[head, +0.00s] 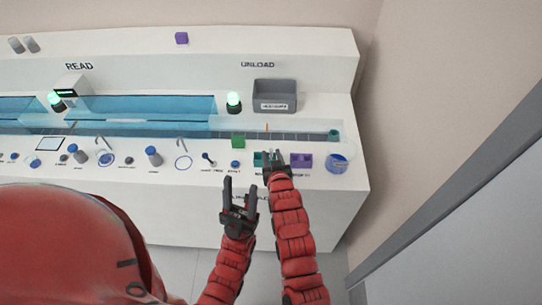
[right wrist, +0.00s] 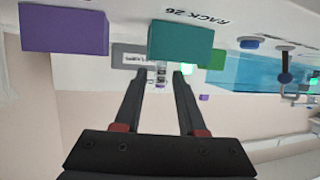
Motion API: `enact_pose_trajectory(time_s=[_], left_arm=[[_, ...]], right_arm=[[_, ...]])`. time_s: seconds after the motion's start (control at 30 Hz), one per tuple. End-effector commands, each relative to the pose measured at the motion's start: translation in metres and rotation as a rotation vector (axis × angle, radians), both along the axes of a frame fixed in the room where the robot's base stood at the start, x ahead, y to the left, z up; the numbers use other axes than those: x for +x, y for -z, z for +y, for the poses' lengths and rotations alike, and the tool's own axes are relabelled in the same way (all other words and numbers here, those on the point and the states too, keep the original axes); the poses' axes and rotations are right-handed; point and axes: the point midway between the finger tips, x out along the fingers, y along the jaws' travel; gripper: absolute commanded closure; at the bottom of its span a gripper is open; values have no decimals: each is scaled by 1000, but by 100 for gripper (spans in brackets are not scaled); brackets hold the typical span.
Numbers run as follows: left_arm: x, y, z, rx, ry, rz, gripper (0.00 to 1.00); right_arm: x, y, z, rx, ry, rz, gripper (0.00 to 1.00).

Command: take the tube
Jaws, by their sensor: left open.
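My right gripper (head: 272,160) is over the front of the bench, at the teal rack (head: 257,159), partly covering it. In the right wrist view my right gripper (right wrist: 160,75) has its two fingers apart. A small pale upright shape (right wrist: 160,76) shows between the fingertips, apart from both; I cannot tell whether it is the tube. A thin orange upright thing (head: 267,128) stands at the track behind the gripper, too small to identify. My left gripper (head: 240,188) is open and empty, lower, in front of the bench.
A purple rack (head: 301,161) sits right of the teal one, and a blue-white round container (head: 338,163) further right. A green block (head: 238,141) is to the left. A grey bin (head: 275,97) stands under UNLOAD. Blue clear covers (head: 145,108) run along the track.

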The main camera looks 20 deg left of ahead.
Motion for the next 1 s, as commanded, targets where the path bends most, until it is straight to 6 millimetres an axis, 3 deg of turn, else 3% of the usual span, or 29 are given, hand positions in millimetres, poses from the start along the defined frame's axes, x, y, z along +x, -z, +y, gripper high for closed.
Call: enact_pose_trajectory(time_s=[0.07, 0.27, 0.57, 1.0], left_arm=[[0, 0, 0, 0, 0, 0, 50], [0, 0, 0, 0, 0, 0, 50], [0, -4, 0, 0, 0, 0, 50], [0, -20, 0, 0, 0, 0, 50]], right_arm=[[0, 0, 0, 0, 0, 0, 64], [0, 0, 0, 0, 0, 0, 100], [0, -7, 0, 0, 0, -1, 100], [0, -40, 0, 0, 0, -1, 100]])
